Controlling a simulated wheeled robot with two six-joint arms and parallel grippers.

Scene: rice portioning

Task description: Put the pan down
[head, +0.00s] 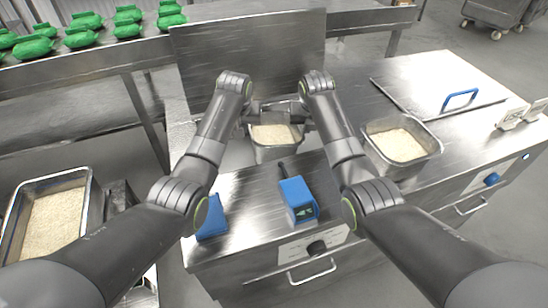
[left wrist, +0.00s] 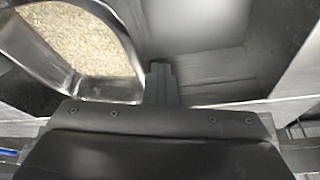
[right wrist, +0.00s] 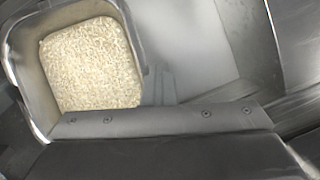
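A metal pan (head: 275,153) with rice in it is between my two grippers at the middle of the head view. Its rim and rice show at the upper left of the left wrist view (left wrist: 100,88) and of the right wrist view (right wrist: 28,75). My left gripper (head: 254,109) is at the pan's left side, with its fingers together at the rim. My right gripper (head: 301,107) is at its right side in the same way. Both look shut on the rim, but the arms partly hide the contact. I cannot tell whether the pan's base touches the metal surface.
A second pan of rice (head: 430,142) stands on the right counter, near a flat lid with a blue handle (head: 460,97). A blue device (head: 298,200) and another blue object (head: 214,219) are on the front counter. A large rice bin (head: 92,200) is at left. Green bags (head: 82,40) lie behind.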

